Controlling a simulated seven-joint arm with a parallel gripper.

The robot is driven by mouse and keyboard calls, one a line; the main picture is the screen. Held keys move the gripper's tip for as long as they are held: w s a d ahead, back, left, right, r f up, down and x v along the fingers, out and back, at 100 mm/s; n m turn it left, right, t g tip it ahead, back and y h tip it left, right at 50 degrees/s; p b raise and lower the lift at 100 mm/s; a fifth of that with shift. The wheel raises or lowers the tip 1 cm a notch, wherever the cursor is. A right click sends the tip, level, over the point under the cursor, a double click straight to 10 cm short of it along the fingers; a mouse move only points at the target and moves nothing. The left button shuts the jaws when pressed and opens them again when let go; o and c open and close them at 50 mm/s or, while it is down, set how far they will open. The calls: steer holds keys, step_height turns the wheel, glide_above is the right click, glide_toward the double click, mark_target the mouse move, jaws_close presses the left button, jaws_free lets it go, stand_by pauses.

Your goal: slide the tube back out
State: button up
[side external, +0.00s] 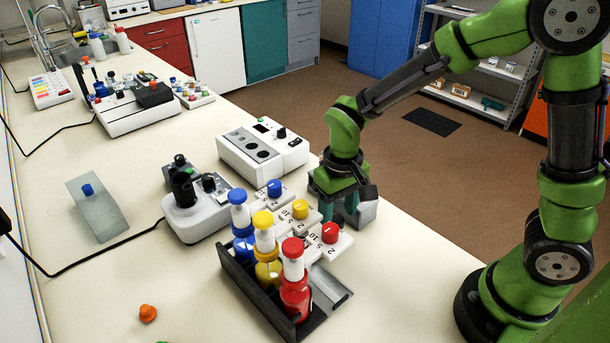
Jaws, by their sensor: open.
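My gripper (346,208) points down at the right side of the bench, with teal fingers open. It is at a small grey block (368,213), which it partly covers. I cannot make out a tube between the fingers or in the block; the gripper and wrist hide that spot. I cannot tell whether the fingers touch anything.
A black rack (240,290) with blue, yellow and red bottles stands in front, beside white blocks with coloured knobs (330,233). A white device with dark round wells (262,150) stands behind. An orange cap (148,313) lies front left. Bare bench lies around it.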

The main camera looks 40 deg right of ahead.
steer(key=shift+f, duration=0.75)
jaws_close()
